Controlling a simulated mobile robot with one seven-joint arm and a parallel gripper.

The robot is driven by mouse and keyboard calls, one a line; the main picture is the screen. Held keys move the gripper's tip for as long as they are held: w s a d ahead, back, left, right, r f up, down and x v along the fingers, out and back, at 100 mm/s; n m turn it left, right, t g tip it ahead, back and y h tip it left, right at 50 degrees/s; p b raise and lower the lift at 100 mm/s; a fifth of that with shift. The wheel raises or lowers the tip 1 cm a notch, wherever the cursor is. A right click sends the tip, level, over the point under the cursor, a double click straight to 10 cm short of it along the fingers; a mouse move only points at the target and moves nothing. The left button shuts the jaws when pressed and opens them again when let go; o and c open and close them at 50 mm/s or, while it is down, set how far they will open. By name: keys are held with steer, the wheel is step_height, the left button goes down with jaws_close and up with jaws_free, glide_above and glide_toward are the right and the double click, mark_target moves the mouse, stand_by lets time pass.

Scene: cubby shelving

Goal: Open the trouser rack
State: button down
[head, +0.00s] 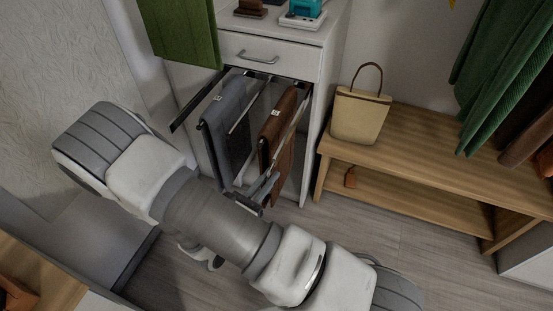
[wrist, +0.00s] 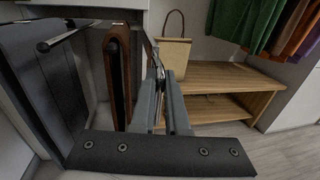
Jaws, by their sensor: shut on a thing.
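The trouser rack (head: 193,108) is a dark metal frame that sticks out of the white cabinet, under its drawer. Grey trousers (head: 228,120) and brown trousers (head: 277,135) hang from its bars. In the wrist view the grey trousers (wrist: 38,75) and brown trousers (wrist: 117,75) hang left of my gripper (wrist: 161,92). My gripper (head: 268,182) is at the front right end of the rack, beside the brown trousers. Its fingers are shut on the rack's right rail (wrist: 148,48); the exact contact is partly hidden between them.
A closed drawer (head: 267,57) with a metal handle is above the rack. A beige handbag (head: 360,115) stands on a wooden bench (head: 430,150) to the right. Green clothes (head: 510,75) hang above the bench. A patch of floor (head: 370,220) before the bench is clear.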

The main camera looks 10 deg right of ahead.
steer(key=shift+v, duration=0.8)
steer(key=shift+s+d, duration=0.1)
steer(key=c, duration=0.9)
jaws_free()
steer(key=p+v, duration=0.2)
steer(key=v, duration=1.5)
steer(key=shift+s+r, duration=0.1)
